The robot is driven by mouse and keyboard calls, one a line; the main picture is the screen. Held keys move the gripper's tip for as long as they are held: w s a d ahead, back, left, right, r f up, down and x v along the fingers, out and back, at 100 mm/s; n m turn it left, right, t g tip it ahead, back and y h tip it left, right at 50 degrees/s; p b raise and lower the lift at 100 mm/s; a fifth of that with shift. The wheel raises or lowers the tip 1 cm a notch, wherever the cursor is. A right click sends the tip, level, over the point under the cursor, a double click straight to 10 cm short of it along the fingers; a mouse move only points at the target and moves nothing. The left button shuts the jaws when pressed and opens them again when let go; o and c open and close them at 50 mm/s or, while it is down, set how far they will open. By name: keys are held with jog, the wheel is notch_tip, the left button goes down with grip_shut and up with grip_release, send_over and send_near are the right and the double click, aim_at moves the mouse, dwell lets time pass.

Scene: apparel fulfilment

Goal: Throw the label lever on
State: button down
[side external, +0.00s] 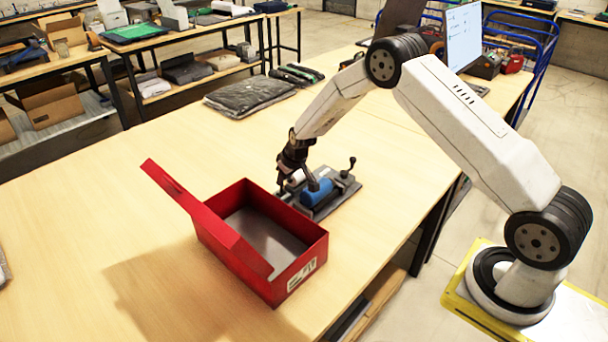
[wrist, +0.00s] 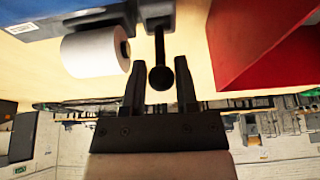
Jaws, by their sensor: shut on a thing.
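The label device (side external: 345,187) is a dark plate on the table with a blue block (side external: 317,192) and a white roll (side external: 296,177). In the wrist view, a black lever (wrist: 160,45) with a ball knob stands beside the white roll (wrist: 92,52). My gripper (side external: 285,184) reaches down at the device's left end. A second black-knobbed lever (side external: 352,162) stands at the device's right end. The fingertips are small and partly hidden in the side view.
An open red box (side external: 222,234) stands just in front of the device, close to my gripper; it also fills the upper right of the wrist view (wrist: 265,40). Folded grey garments (side external: 248,96) lie behind. The table left of the box is clear.

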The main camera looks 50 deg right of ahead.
jog(key=shift+s+f, duration=0.1)
jog(key=shift+s, duration=0.55)
jog(key=shift+s+f, duration=0.25)
jog(key=shift+s, duration=0.2)
jog(key=shift+c, duration=2)
grip_release()
jog(key=shift+r, duration=0.1)
